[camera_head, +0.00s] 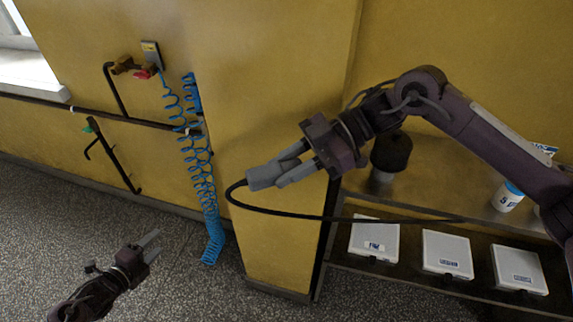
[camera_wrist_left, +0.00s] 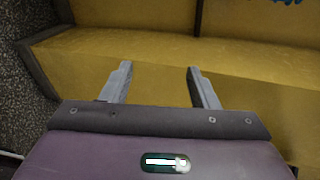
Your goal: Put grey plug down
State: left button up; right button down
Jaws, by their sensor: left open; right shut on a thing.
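The grey plug (camera_head: 264,177) is a grey cylinder with a black cable (camera_head: 300,215) that loops down from its left end and runs right across the shelf front. My right gripper (camera_head: 292,172) is shut on the plug and holds it in the air before the yellow pillar. My left gripper (camera_head: 150,246) is open and empty at the lower left, low over the speckled floor. In the left wrist view my left gripper's two fingers (camera_wrist_left: 158,88) stand wide apart with nothing between them, facing a yellow wall.
A coiled blue hose (camera_head: 203,185) hangs from a wall valve with a red handle (camera_head: 146,73). At right, a shelf (camera_head: 455,207) carries a dark rounded object (camera_head: 391,151) and a white tub (camera_head: 508,197). Several white boxes (camera_head: 447,253) sit below. The floor (camera_head: 60,205) at left is clear.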

pick_arm(q)
jog(key=s+d+f+n+g+y, duration=0.1)
jog(key=s+f+n+g, duration=0.1)
jog(key=s+f+n, duration=0.45)
jog(key=s+f+n+g+y, duration=0.2)
jog(key=s+f, duration=0.1)
jog(key=f, duration=0.6)
jog(key=s+d+f+n+g+y, duration=0.1)
jog(key=s+f+n, duration=0.35)
jog(key=f, duration=0.35)
jog(key=s+d+f+n+g, duration=0.2)
jog(key=s+d+f, duration=0.1)
jog(key=s, duration=0.4)
jog(key=s+d+f+n+g, duration=0.2)
jog(key=s+d+f+n, duration=0.1)
jog(key=s, duration=0.4)
jog(key=s+d+f+n+g, duration=0.2)
jog(key=s+d+f, duration=0.3)
jog(key=s, duration=0.3)
jog(key=shift+f+n+g+y, duration=0.3)
jog(key=shift+f+g+y, duration=0.1)
jog(key=shift+f+g, duration=0.25)
